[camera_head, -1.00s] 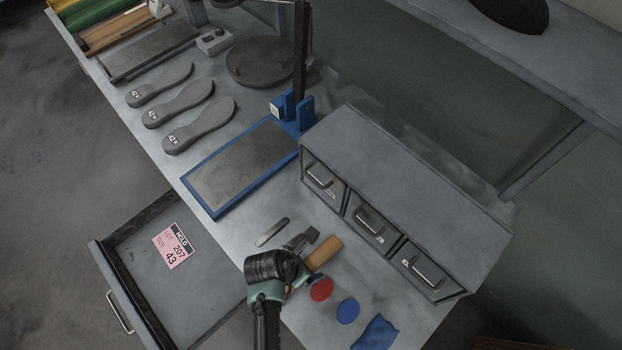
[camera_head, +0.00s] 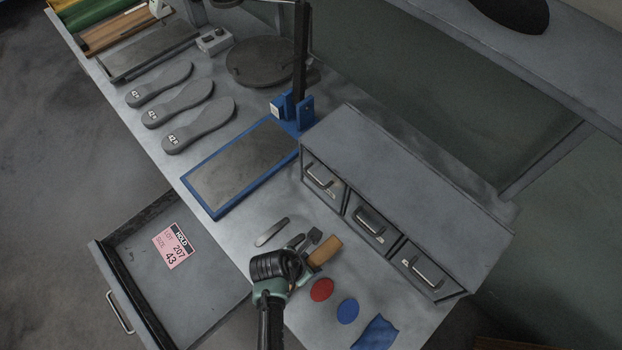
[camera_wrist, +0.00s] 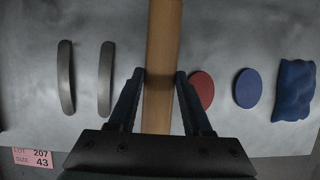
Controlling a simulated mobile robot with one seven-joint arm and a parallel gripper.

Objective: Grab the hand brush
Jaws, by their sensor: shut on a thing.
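The hand brush shows as a wooden handle (camera_wrist: 162,75) running up between the fingers in the wrist view. In the head view its wooden end (camera_head: 325,251) sticks out to the right of my gripper (camera_head: 303,256). In the wrist view my gripper (camera_wrist: 161,78) has one finger on each side of the handle and is shut on it. The brush lies at the bench's front part, and I cannot tell whether it is clear of the surface. Its bristles are not visible, and my wrist hides part of it in the head view.
A red disc (camera_head: 322,289), a blue disc (camera_head: 347,310) and a blue cloth (camera_head: 376,333) lie to the right. A thin grey strip (camera_head: 271,231) lies to the left. A drawer cabinet (camera_head: 400,200) stands behind. An open drawer (camera_head: 205,270) holds a pink hold tag (camera_head: 174,246).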

